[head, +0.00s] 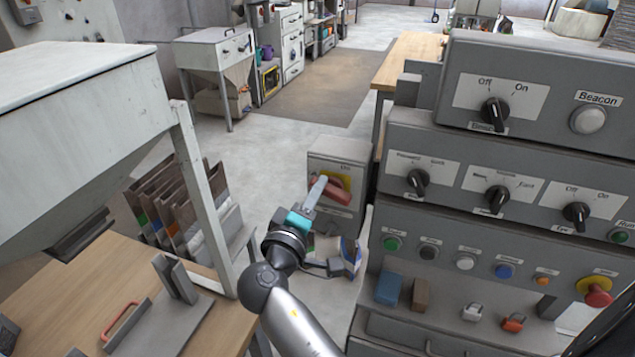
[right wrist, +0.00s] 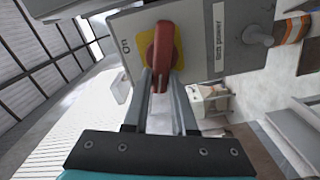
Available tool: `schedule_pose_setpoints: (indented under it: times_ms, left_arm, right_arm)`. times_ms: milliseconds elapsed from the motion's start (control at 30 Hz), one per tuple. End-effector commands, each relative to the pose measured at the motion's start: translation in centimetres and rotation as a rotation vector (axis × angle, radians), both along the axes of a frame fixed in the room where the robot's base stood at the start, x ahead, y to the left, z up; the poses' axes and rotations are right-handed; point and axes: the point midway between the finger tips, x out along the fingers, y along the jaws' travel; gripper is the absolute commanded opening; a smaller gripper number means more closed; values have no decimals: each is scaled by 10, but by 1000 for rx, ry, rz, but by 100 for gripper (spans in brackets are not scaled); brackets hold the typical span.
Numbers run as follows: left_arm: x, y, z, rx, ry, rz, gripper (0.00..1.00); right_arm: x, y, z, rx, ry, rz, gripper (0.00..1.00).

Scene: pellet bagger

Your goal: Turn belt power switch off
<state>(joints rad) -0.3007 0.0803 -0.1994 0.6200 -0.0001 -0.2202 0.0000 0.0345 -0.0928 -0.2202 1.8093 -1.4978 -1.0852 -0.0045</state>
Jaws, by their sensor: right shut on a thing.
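The belt power switch is a red handle (head: 329,189) on a yellow plate (head: 346,181), on the front of a grey box (head: 344,149) beyond the control console. My right gripper (head: 314,187) reaches up to it and its fingers are closed on the handle. In the right wrist view, the red handle (right wrist: 162,50) sits between the fingertips (right wrist: 160,78), over the yellow plate (right wrist: 178,47). An "On" label shows to one side of the plate. The handle lies roughly crosswise to the direction of that label. My left gripper is not in view.
A grey console (head: 540,165) with black knobs and buttons stands close on the right. A wooden bench (head: 225,322) and a white hopper (head: 75,110) on legs are on the left. Folded bags (head: 180,205) stand behind the bench. The floor behind the box is open.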

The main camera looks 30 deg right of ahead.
Motion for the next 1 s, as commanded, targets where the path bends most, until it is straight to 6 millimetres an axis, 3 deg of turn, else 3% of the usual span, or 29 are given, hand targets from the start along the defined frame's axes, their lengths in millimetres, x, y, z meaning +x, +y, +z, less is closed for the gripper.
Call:
schedule_pose_setpoints:
  times_ms: [400,1000]
  left_arm:
    - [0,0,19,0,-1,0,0]
    - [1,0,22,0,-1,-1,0]
  right_arm:
    - [-1,-2,-6,-175,210,-8,0]
    - [-1,-2,-8,-225,266,-10,0]
